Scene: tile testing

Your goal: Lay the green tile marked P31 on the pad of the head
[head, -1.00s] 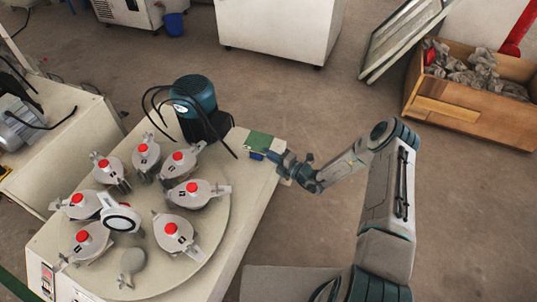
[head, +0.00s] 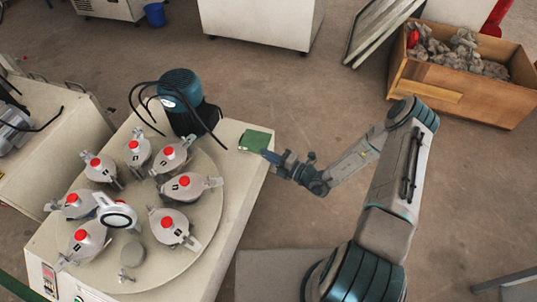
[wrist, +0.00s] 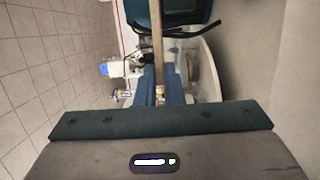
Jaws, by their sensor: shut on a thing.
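The green tile (head: 255,141) is at the far right corner of the machine table in the head view, its green face up. My gripper (head: 267,156) reaches in from the right and is shut on the tile's near right edge. In the wrist view the tile (wrist: 158,45) shows edge-on as a thin tan strip between the blue fingers (wrist: 160,88). Its marking is too small to read. A bare grey round pad (head: 133,253) lies at the front of the round plate (head: 208,205). I cannot tell whether the tile touches anything below.
Several grey clamp heads with red knobs (head: 184,181) stand around the plate, circling a white ring-topped post (head: 117,214). A dark teal motor (head: 184,100) with black cables stands behind them, left of the tile. A wooden crate (head: 440,85) stands on the floor at the right.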

